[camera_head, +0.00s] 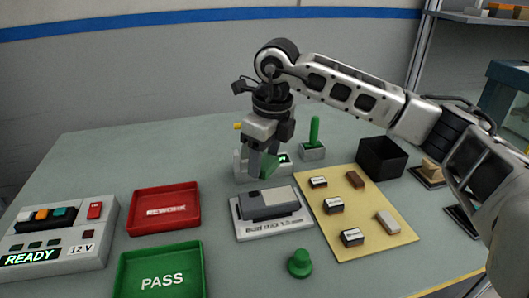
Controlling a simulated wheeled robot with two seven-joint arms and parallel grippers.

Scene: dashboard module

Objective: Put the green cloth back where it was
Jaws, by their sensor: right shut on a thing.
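My right gripper (260,172) reaches in from the right and points down over the middle of the table. It is shut on the green cloth (269,166), which shows as a small green patch beside and behind the fingers. The fingers hide much of the cloth, and I cannot tell whether it touches the pale holder (241,167) around it. My left gripper is not in view.
A grey module on a light base (268,226) sits just in front of the gripper. A red tray (140,220), a green PASS tray (125,272), a yellow mat with small blocks (350,205), a black bin (382,157) and a green-handled tool (315,130) stand around it. The back left is clear.

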